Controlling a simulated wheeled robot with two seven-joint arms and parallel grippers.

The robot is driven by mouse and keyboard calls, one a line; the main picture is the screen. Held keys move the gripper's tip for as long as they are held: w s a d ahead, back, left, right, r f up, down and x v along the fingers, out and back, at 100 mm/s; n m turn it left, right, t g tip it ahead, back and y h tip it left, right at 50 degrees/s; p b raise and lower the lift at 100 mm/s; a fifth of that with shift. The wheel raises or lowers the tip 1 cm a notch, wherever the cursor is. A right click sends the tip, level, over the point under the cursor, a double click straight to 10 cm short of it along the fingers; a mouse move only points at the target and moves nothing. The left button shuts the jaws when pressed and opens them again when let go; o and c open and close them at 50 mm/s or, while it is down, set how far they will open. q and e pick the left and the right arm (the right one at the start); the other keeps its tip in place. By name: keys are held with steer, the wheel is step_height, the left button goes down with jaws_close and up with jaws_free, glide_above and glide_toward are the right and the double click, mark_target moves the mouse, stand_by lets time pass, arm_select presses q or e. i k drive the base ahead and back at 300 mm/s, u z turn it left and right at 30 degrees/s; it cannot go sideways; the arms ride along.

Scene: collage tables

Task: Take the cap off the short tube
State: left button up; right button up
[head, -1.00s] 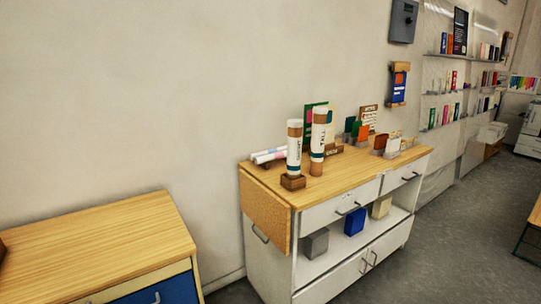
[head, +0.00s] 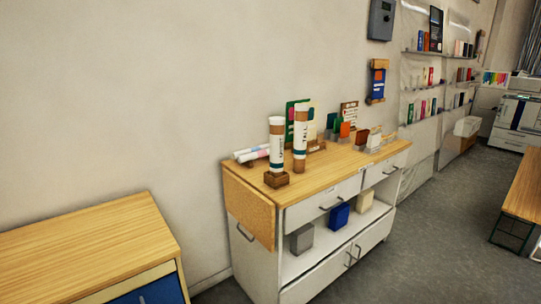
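Two upright tubes stand on the wooden top of a white cabinet. The left, lower-topped tube (head: 276,151) is white with a brown band near its top and stands in a small brown wooden block (head: 276,179). It looks like the short tube, though its label is too small to read. Its white cap (head: 276,121) appears to be on. The right tube (head: 300,141) reaches higher, is white with a brown band and brown lower end, and its label seems to read "TALL". Neither of my grippers is in view.
The cabinet (head: 258,200) holds grey, blue and cream boxes on its open shelf. Rolled papers (head: 252,154) and small cards (head: 361,137) share its top. A wooden-topped unit (head: 85,245) stands at lower left, another table (head: 524,190) at right. Grey floor (head: 425,225) is open between.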

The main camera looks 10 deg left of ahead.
mark_target(276, 133)
steer(key=z, duration=0.1)
steer(key=i, duration=1.05)
steer(key=u, duration=0.4)
